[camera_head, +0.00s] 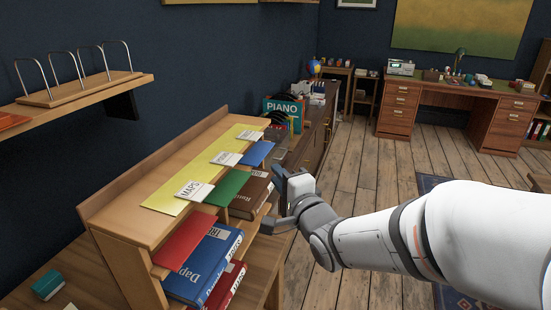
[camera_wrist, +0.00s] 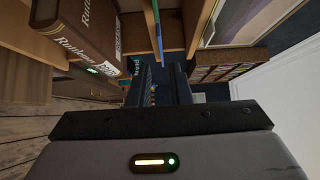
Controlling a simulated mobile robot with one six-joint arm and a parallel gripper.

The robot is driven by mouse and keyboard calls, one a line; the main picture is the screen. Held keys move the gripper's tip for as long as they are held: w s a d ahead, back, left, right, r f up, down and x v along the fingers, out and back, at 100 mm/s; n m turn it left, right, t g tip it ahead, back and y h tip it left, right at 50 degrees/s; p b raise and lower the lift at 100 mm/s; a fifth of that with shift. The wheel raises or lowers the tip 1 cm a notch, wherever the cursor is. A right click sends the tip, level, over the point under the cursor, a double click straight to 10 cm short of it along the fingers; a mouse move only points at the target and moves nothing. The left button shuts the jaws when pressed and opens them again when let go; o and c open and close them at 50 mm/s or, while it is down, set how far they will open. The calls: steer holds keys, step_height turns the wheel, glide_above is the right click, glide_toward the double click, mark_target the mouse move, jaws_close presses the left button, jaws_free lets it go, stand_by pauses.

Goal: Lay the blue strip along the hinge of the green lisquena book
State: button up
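My gripper (camera_head: 274,203) is at the right, open side of the wooden shelf unit, beside a brown book. Its two fingers are apart in the wrist view (camera_wrist: 156,90), with no held object clear between them. A flat blue piece (camera_head: 258,153) lies just behind the brown book; I cannot tell whether it is the strip. A thin blue edge (camera_wrist: 158,35) stands beyond my fingers in the wrist view. No book reading lisquena can be made out.
The brown book (camera_head: 250,195) is close to my gripper and fills the upper left of the wrist view (camera_wrist: 85,30). A red panel (camera_head: 184,240), a blue book (camera_head: 205,262) and label cards (camera_head: 194,191) crowd the shelf unit. Open floor (camera_head: 350,200) lies right.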

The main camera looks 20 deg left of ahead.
mark_target(258, 153)
steer(key=b+x, duration=0.1)
steer(key=x, duration=0.4)
steer(key=shift+w+a, duration=0.15)
steer(key=shift+w, duration=0.05)
jaws_close()
stand_by(0.6)
step_height(258, 153, up, 2)
steer(key=shift+r+p, duration=0.25)
steer(key=shift+p, duration=0.45)
steer(key=shift+s, duration=0.1)
